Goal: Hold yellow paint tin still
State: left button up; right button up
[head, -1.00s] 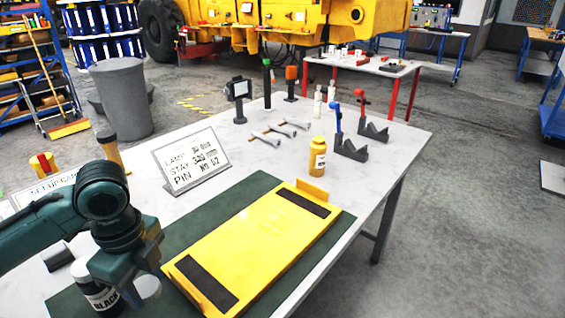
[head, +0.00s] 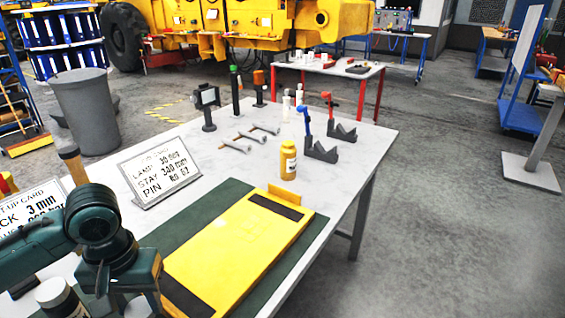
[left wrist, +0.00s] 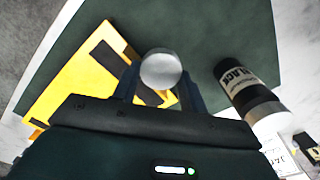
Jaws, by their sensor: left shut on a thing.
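My left gripper (head: 125,285) is low at the left of the head view, beside the near end of the yellow plate (head: 235,245). In the left wrist view, its two fingers (left wrist: 160,85) are shut on a tin with a round pale lid (left wrist: 161,70). Only the lid shows clearly, so I cannot tell the tin's colour. A yellow labelled bottle (head: 288,160) stands upright beyond the plate. My right gripper is not in view.
The plate lies on a dark green mat (head: 185,230) on the pale table. A sign card (head: 160,172), a lamp (head: 207,105), several rods (head: 250,134) and dark V-blocks (head: 322,150) stand farther back. The table's right edge has bare room.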

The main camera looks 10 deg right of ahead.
aim_at(288, 151)
jog(key=i+l, duration=0.15)
jog(key=l, duration=0.2)
jog(key=i+l, duration=0.15)
jog(key=l, duration=0.2)
jog(key=i+l, duration=0.1)
jog(key=l, duration=0.25)
jog(key=i+l, duration=0.15)
jog(key=l, duration=0.15)
jog(key=i+l, duration=0.15)
jog(key=l, duration=0.2)
jog(key=u, duration=1.5)
